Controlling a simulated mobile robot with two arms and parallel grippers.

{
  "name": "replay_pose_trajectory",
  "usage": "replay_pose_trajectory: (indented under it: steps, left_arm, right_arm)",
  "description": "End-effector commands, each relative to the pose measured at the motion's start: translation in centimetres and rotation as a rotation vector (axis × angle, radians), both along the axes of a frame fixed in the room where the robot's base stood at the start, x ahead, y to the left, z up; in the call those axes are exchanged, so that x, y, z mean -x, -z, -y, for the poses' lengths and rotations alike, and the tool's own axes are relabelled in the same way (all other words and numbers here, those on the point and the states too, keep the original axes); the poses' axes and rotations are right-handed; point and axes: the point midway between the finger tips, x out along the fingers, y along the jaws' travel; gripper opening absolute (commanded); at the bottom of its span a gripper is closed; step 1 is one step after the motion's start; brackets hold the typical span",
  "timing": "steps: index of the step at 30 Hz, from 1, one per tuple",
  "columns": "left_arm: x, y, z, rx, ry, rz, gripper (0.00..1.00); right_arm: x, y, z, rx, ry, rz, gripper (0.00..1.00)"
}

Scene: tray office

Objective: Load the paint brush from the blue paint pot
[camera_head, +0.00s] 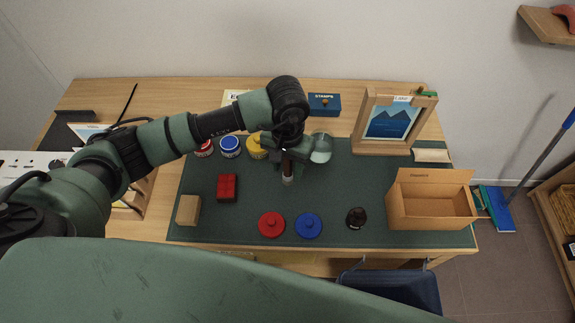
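The blue paint pot (230,146) stands at the back left of the green mat, between a red pot (204,148) and a yellow pot (256,147). Its round blue top faces up. My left gripper (288,163) is over the mat, to the right of the yellow pot and apart from the blue one. It appears shut on the paint brush (288,175), a slim, dark reddish thing with a pale lower end that points down. The arm hides most of it. Red (271,224) and blue (309,225) knobbed discs lie at the front. My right gripper is out of view.
A clear jar (321,148) stands close right of my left gripper. A red block (227,188) and a tan block (188,209) lie left. A dark round object (356,217) and an open cardboard box (430,207) are right. The mat's centre is clear.

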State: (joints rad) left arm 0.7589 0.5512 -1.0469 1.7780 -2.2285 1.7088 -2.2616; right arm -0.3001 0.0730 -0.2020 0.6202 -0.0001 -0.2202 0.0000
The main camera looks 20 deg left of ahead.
Motion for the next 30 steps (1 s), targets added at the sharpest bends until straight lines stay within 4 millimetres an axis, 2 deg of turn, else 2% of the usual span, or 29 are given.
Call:
replay_pose_trajectory:
  steps: [11,14,24,30]
  left_arm:
    - [0.0,-0.7,0.0,0.001,0.0,0.001,0.43]
    - [-0.2,-2.1,0.0,0.001,0.0,0.005,0.43]
    - [-0.1,-9.3,0.0,0.001,0.001,0.005,0.43]
    - [0.0,-11.8,0.0,0.001,0.0,0.001,0.43]
  right_arm:
    - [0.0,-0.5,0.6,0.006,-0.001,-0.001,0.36]
    - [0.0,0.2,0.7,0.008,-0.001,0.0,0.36]
    - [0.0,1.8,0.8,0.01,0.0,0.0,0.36]
    - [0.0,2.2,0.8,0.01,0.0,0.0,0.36]
